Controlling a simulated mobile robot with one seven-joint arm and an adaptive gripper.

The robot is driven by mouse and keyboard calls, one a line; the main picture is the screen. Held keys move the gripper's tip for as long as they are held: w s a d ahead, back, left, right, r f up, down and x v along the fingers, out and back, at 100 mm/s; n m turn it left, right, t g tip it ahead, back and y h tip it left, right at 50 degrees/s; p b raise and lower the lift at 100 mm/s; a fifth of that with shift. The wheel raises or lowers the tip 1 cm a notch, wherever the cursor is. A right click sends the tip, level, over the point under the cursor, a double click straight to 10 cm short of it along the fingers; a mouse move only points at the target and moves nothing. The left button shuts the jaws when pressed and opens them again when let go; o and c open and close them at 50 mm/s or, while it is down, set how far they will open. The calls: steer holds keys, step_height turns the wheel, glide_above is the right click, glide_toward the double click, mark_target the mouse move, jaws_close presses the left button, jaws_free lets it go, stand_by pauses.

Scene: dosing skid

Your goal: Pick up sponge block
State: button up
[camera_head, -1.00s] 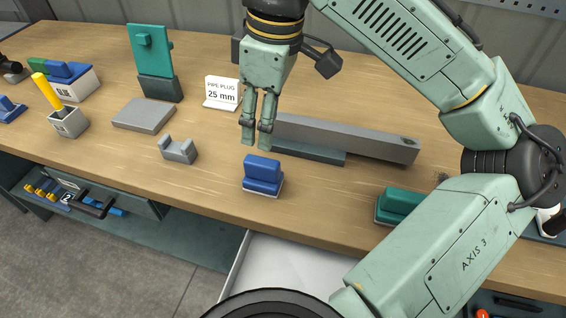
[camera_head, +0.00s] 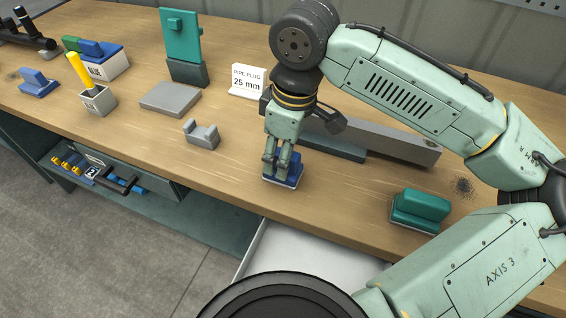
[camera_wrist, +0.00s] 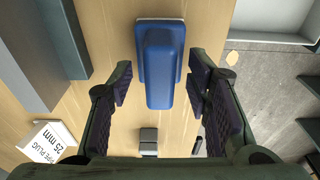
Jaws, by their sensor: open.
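The blue block (camera_head: 297,168), which I take for the sponge block, stands on a pale base near the bench's front edge. In the head view my gripper (camera_head: 276,172) is right over it, pointing down, and its fingers hide much of it. In the wrist view the block (camera_wrist: 160,65) shows from above, its narrow raised blue part at the centre. My gripper (camera_wrist: 163,84) is open there, one finger on each side of that raised part, with a gap on both sides. I cannot tell exactly how low the fingertips are.
A teal block (camera_head: 420,208) stands to the right. A long grey bar (camera_head: 395,146) lies behind my gripper. A grey cradle (camera_head: 201,134), a flat grey slab (camera_head: 170,99) and a "PIPE PLUG 25 mm" sign (camera_head: 248,83) are to the left. An open drawer (camera_head: 300,252) is below.

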jaws_close()
stand_by(0.6)
